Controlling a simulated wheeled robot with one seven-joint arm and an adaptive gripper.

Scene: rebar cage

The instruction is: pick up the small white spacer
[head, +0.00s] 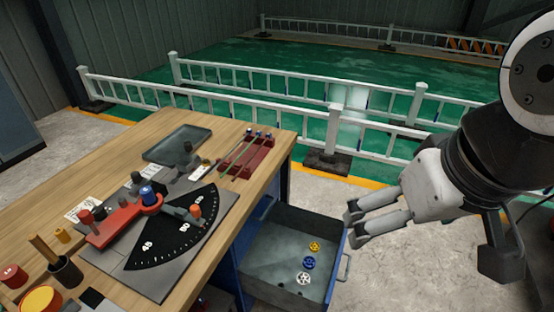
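The small white spacer (303,278) is a round, wheel-like piece lying on the floor of an open drawer (262,288). A blue spacer (308,262) and a yellow spacer (314,246) lie in a row behind it, apart from it. My gripper (353,225) is at the right, above and to the right of the drawer's edge. Its two fingers point left with a gap between them, and nothing shows between them. The gripper is clear of all the spacers.
A wooden workbench (215,140) fills the left, holding a red bending tool (115,228), an angle plate (165,250), a grey tray (177,143) and a red rack (246,158). The drawer has a handle (346,268) at right. White railings (258,108) stand behind; concrete floor at right is open.

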